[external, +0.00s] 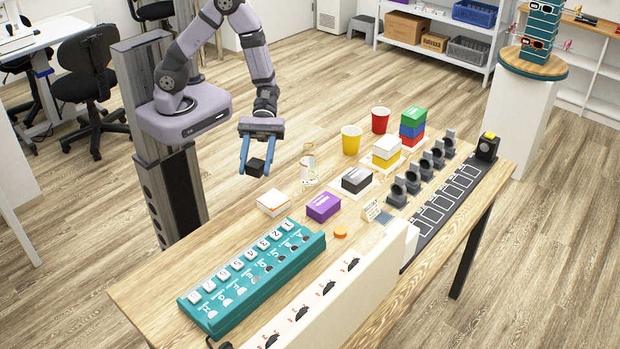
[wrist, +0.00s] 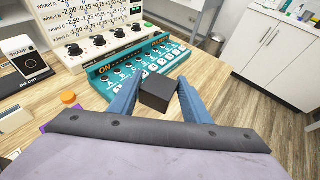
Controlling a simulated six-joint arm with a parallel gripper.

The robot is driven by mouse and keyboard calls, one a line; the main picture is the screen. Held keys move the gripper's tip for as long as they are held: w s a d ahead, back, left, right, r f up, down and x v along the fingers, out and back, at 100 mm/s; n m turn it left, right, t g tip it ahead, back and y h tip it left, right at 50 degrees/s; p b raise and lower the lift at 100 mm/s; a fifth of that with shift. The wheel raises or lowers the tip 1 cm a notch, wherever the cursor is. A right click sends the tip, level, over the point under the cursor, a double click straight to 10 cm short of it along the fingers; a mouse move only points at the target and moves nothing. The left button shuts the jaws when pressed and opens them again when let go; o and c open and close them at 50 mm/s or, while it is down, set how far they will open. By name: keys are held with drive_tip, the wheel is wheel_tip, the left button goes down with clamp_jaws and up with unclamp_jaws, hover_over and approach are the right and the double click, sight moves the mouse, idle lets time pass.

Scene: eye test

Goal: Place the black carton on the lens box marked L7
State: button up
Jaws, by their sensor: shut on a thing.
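The black carton (external: 255,167) is a small dark cube between the blue fingers of my gripper (external: 256,162), held up above the table's back-left part. In the wrist view the black carton (wrist: 157,92) sits between the fingertips of my gripper (wrist: 158,87), which is shut on it. I cannot read an L7 mark on any box. Candidate boxes on the table are a white and orange box (external: 273,204), a purple box (external: 323,207), a black box with a white top (external: 356,180), a yellow box with a white top (external: 386,153) and a green, blue and red stack (external: 412,124).
A teal lettered rack (external: 250,277) lies at the front left, beside a long white panel with dials (external: 318,305). A yellow cup (external: 351,140), a red cup (external: 380,120) and a clear jar-like item (external: 308,168) stand near the back edge. Several dark stands (external: 412,181) line the right.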

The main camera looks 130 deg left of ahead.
sight(273, 199)
drive_tip(key=shift+n+t+y, duration=0.5)
drive_tip(key=shift+n+t, duration=0.3)
drive_tip(key=a, duration=0.1)
drive_tip(key=w+a+f, duration=0.1)
drive_tip(key=a, duration=0.2)
drive_tip(key=shift+w+a+f+p, duration=0.2)
drive_tip(key=shift+a+p, duration=0.05)
drive_tip(key=shift+p, duration=0.15)
drive_tip(key=shift+f, duration=0.1)
drive_tip(key=shift+f+p, duration=0.65)
drive_tip(key=shift+f, duration=4.25)
